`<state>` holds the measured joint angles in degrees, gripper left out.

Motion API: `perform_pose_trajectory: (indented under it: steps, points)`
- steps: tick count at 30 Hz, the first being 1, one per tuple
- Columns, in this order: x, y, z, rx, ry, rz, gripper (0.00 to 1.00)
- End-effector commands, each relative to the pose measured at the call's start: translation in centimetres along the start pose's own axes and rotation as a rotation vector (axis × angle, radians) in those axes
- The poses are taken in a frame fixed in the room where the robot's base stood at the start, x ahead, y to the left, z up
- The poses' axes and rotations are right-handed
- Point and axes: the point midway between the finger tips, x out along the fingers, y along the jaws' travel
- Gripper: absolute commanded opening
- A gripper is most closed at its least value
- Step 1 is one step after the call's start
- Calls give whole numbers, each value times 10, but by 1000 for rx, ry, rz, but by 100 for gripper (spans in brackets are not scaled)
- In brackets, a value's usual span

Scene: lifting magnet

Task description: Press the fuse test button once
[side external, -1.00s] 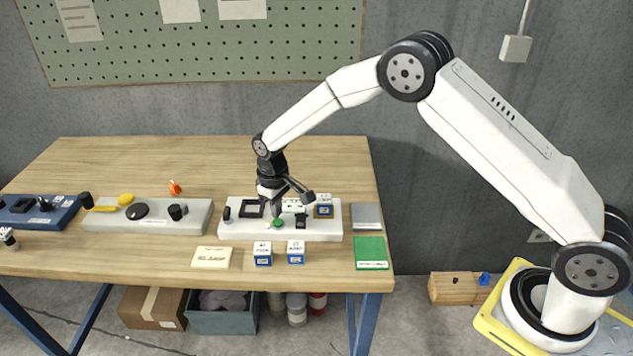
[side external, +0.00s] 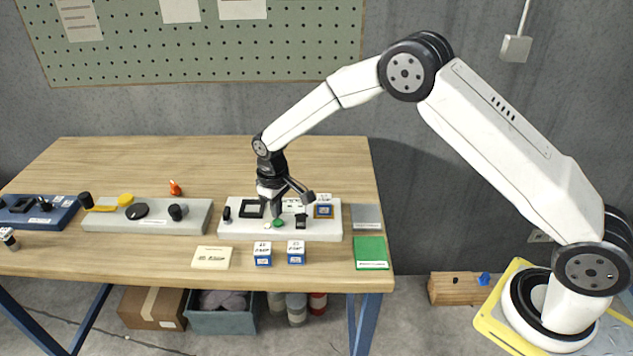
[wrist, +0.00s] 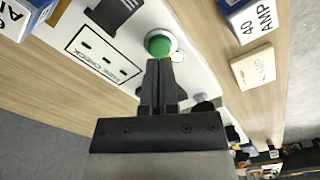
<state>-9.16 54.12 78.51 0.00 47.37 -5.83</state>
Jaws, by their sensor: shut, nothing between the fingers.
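The fuse test button is a round green button (wrist: 159,43) on a white panel (side external: 240,231). In the side view the green button (side external: 278,223) sits near the panel's front edge, just below my gripper. My gripper (wrist: 158,64) is shut and empty, with its fingertips close to the button's near edge in the wrist view. In the side view my gripper (side external: 276,214) points down over the panel. I cannot tell whether the fingertips touch the button. A label reading "FUSE CHECK" (wrist: 104,58) lies beside the button.
Blue-and-white fuse boxes (side external: 262,254) and a cream block (side external: 211,257) stand in front of the panel. A black holder (side external: 301,220) is right of the button. A green pad (side external: 371,252) and grey plate (side external: 366,216) lie at the right. Bare tabletop lies behind.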

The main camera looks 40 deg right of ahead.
Motion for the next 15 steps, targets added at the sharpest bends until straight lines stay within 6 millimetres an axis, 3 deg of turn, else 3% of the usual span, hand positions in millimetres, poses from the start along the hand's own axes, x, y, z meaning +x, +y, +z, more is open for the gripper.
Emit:
perform_pose_trajectory:
  steps: [15]
  points:
    - [5,0,0,0,0,0,0]
